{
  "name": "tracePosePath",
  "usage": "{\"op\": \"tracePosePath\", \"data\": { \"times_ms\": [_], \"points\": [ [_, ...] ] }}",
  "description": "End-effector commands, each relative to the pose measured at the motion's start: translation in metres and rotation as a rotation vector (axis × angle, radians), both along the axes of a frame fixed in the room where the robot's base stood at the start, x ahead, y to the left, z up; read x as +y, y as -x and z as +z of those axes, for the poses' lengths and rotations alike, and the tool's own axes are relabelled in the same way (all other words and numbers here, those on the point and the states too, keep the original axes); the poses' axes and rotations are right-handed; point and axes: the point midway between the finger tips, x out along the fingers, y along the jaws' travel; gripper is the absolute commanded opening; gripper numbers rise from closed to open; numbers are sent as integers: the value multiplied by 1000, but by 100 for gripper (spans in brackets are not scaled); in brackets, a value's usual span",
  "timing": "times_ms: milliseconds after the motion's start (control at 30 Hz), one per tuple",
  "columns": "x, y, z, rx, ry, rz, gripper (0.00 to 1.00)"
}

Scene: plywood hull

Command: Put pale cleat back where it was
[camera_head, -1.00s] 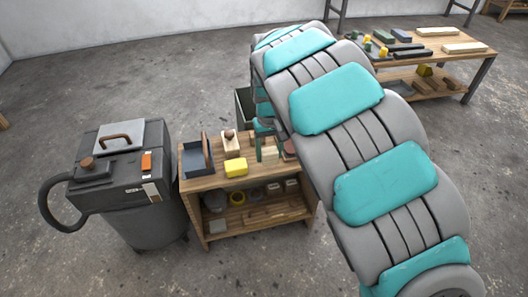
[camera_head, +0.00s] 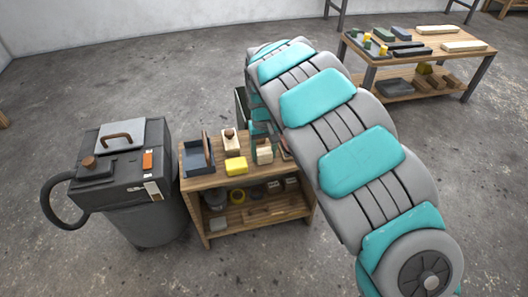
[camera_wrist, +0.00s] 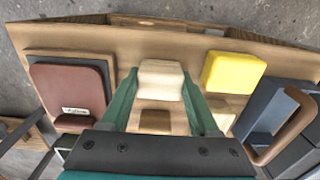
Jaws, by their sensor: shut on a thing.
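The pale cleat (camera_wrist: 160,82) is a small cream wooden block with a waisted shape. In the wrist view it sits between the two green fingers of my gripper (camera_wrist: 160,76), which is shut on it. In the head view my gripper (camera_head: 263,149) is over the right part of the small wooden bench (camera_head: 225,176), with the cleat (camera_head: 264,155) between its fingers. I cannot tell whether the cleat touches the bench top. A brown wooden block (camera_wrist: 155,120) shows between the fingers, closer to the palm.
A yellow block (camera_wrist: 232,72) lies close beside the cleat. A dark tray (camera_head: 195,158) and a wooden piece with a knob (camera_head: 229,141) are also on the bench. A grey vacuum (camera_head: 130,190) stands left.

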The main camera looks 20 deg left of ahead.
Motion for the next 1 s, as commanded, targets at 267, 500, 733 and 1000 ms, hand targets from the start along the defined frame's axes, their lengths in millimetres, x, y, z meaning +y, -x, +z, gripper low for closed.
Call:
{"op": "tracePosePath", "data": {
  "times_ms": [267,500,733,1000],
  "points": [
    [0,0,-3,0,0,0,80],
    [0,0,-3,1,1,0,92],
    [0,0,4,0,0,0,92],
    [1,-2,52,-5,-5,1,92]
  ]
}}
